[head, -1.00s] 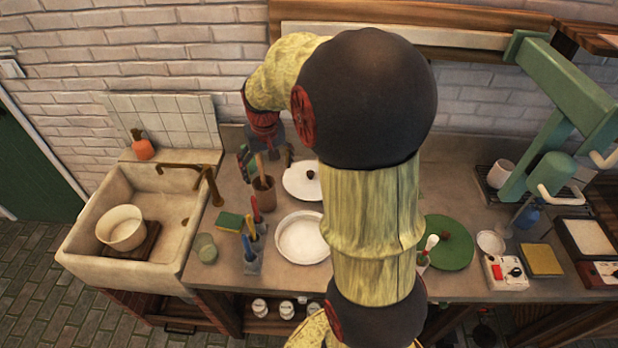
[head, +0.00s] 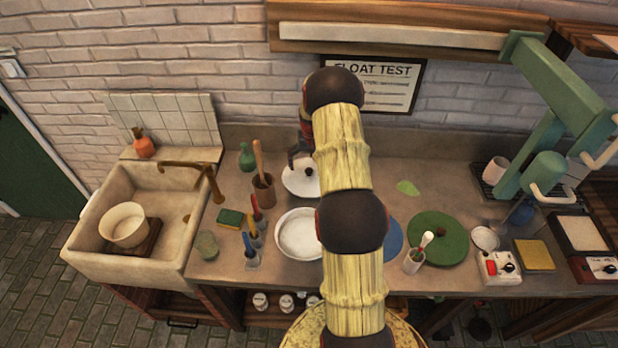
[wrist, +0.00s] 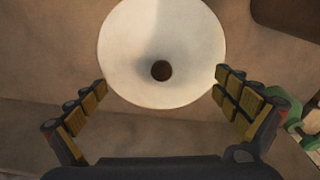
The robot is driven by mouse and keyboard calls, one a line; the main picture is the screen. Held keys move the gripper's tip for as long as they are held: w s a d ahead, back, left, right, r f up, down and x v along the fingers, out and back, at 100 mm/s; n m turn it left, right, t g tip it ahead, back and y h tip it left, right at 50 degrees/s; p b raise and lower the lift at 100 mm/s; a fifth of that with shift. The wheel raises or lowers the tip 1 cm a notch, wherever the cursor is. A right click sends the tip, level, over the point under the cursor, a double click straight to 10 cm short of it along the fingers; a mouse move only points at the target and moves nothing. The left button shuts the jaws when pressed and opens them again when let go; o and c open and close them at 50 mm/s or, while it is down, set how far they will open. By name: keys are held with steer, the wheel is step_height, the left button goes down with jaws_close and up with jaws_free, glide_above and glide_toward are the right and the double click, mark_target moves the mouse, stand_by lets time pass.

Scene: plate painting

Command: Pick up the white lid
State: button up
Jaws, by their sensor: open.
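The white lid (head: 296,185) is a round disc with a dark knob (head: 308,172). It lies on the counter behind a white dish, and my arm hides its right part in the head view. In the wrist view the whole white lid (wrist: 162,35) shows, with its dark knob (wrist: 161,70) near the lower middle. My gripper (wrist: 160,90) is open and empty, its fingers spread to either side of the knob's line. In the head view my gripper (head: 296,156) is near the lid's back left, partly hidden by my arm.
A brown pot (head: 263,190) with a wooden tool stands just left of the lid. A green vase (head: 247,157) is behind it. The white dish (head: 298,236) is in front. A green lid (head: 450,250) lies further right. The sink (head: 90,245) is at left.

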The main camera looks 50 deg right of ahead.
mark_target(309, 171)
steer(key=shift+w+d+f, duration=0.1)
steer(key=shift+w+f, duration=0.05)
steer(key=shift+f, duration=0.75)
steer(key=shift+w+d+f, duration=0.1)
steer(key=shift+w+f, duration=0.1)
steer(key=shift+f, duration=0.7)
steer(key=shift+w+d+f, duration=0.1)
steer(key=shift+w+f, duration=0.05)
steer(key=shift+f, duration=0.75)
steer(key=c, duration=0.3)
steer(key=shift+a, duration=0.1)
steer(key=c, duration=1.1)
steer(key=shift+s+f, duration=0.15)
steer(key=shift+s, duration=0.05)
steer(key=c, duration=1.1)
